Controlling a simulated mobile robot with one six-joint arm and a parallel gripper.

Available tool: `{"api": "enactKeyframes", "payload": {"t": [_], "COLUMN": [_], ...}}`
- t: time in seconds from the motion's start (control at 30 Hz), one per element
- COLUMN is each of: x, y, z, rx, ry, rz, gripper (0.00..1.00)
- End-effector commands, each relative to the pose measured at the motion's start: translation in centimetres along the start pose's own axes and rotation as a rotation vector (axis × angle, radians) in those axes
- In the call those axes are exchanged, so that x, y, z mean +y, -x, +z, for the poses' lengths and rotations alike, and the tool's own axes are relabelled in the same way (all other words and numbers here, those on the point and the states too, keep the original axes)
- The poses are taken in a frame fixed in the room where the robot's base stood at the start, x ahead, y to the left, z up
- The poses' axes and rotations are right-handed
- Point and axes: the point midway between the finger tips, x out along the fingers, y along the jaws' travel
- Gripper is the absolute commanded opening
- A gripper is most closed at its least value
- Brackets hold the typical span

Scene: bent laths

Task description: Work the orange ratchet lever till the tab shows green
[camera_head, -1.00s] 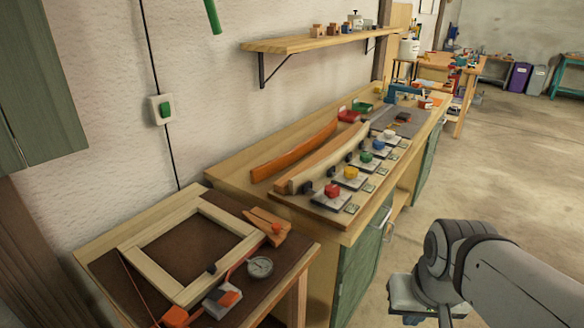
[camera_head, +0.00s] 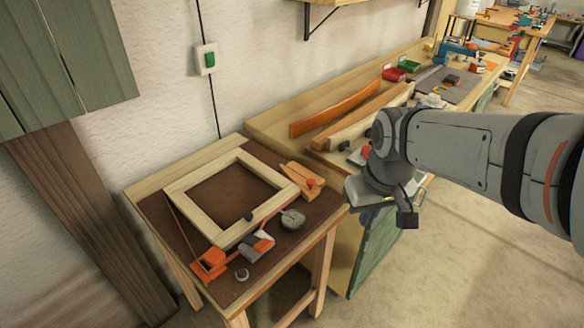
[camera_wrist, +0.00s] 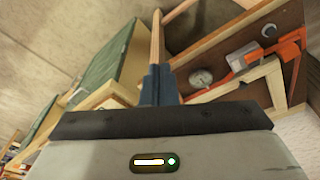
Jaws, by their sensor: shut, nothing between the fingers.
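I cannot make out a green tab. My gripper (camera_wrist: 160,72) is shut and empty, pointing towards the bench edge, apart from the ratchet. In the head view my wrist hangs right of the bench.
A round dial gauge (camera_head: 293,219) and a small round knob (camera_head: 242,274) lie near the ratchet. The longer workbench with bent laths (camera_head: 335,108) stands behind my arm. The floor in front is clear.

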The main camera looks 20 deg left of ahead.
Motion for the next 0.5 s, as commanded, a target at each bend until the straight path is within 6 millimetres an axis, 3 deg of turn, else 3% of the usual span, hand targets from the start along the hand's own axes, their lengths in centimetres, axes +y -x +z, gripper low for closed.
{"api": "enactKeyframes", "payload": {"t": [0.03,0.2,0.4,0.5], "x": [-2.0,-8.7,-16.1,-18.5], "y": [0.7,0.9,0.7,0.5], "z": [-1.8,-6.3,-9.0,-9.5], "rx": [-0.01,-0.033,-0.054,-0.06], "ry": [0.069,0.283,0.481,0.542], "rz": [-0.012,-0.044,-0.07,-0.078], "gripper": [0.0,0.0,0.0,0.0]}}
